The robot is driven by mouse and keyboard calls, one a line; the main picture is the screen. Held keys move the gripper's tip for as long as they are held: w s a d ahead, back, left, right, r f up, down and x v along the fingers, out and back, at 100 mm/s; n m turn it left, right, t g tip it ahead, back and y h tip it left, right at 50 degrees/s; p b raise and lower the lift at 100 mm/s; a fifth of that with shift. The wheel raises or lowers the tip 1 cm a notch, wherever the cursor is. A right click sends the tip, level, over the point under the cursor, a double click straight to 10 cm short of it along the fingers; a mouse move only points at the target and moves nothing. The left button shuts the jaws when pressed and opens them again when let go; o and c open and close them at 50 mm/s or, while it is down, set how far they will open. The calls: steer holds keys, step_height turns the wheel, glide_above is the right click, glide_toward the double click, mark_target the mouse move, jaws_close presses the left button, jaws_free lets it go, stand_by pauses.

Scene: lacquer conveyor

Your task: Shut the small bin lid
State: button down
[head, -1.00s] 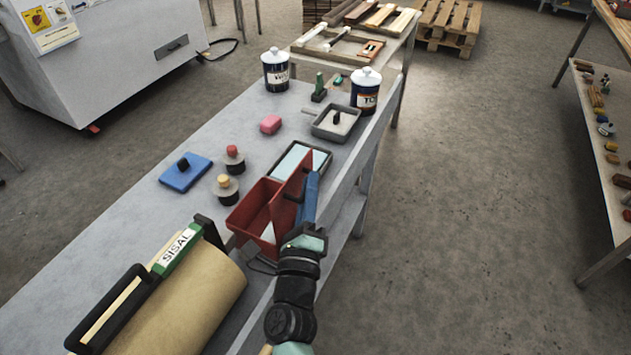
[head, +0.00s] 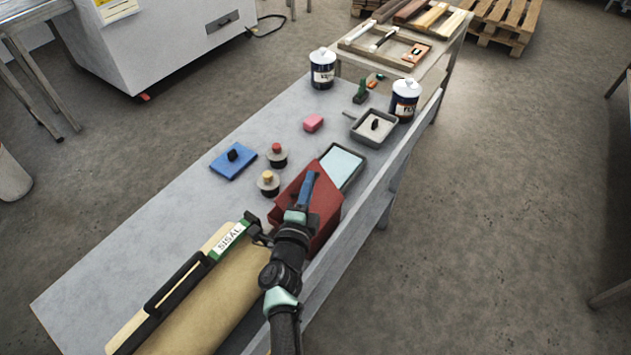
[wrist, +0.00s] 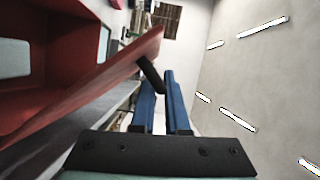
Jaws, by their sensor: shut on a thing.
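The small red bin (head: 277,213) stands on the grey bench, and its red lid (head: 326,203) is tilted over it, partly down. In the wrist view the lid (wrist: 110,75) slants across, with a gap to the open red bin (wrist: 40,105) at the left. A dark handle (wrist: 150,73) sticks out from the lid. My gripper (head: 309,178) is at the lid, its blue fingers shut on the handle, also seen in the wrist view (wrist: 160,85). In the head view my arm and fingers hide the handle and part of the lid.
A grey tray with a pale pad (head: 345,165) stands close behind the bin. Knobbed stamps (head: 268,182) and a blue block (head: 233,160) stand to the left. The SISAL roll (head: 215,300) lies in front. Floor is clear at the right.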

steer(key=shift+w+a+f, duration=0.1)
steer(key=shift+a+f, duration=0.05)
steer(key=shift+a, duration=0.15)
steer(key=c, duration=1.2)
jaws_free()
steer(key=s+a+p, duration=0.1)
steer(key=s+p, duration=0.1)
steer(key=s, duration=1)
steer(key=shift+s+a+r, duration=0.25)
steer(key=shift+s+r, duration=0.05)
steer(key=shift+s, duration=0.1)
steer(key=shift+c, duration=0.3)
